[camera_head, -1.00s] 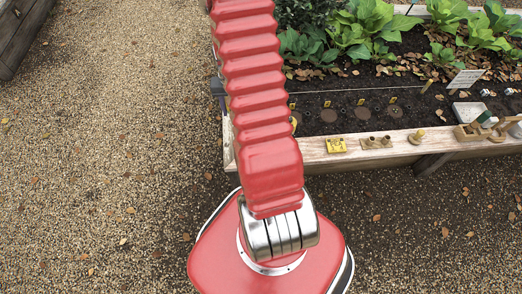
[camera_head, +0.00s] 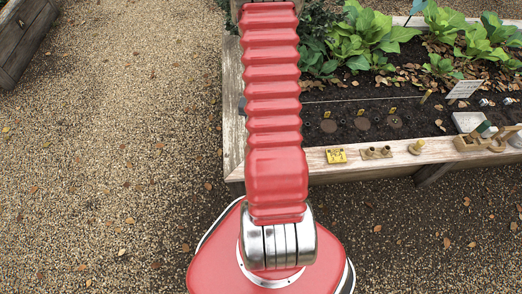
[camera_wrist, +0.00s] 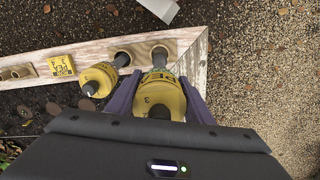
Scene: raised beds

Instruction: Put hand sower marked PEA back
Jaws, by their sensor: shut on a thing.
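My gripper (camera_wrist: 160,98) has its two purple fingers shut on a yellow hand sower (camera_wrist: 161,92) with a dark stem. Its band has a dark 3 and partly hidden letters that look like PE. The held sower's stem points at the right hole of a tan two-hole holder (camera_wrist: 143,47); I cannot tell whether it is in the hole. A second yellow sower (camera_wrist: 99,78) is at the left hole, its stem end by that hole. In the head view my arm hides these sowers, the holder and my gripper.
The holder is near the corner of the bed's whitewashed wooden rim (camera_head: 233,110). A yellow sign (camera_wrist: 61,66) reading SOW PEA lies along the rim and also shows in the head view (camera_head: 336,156).

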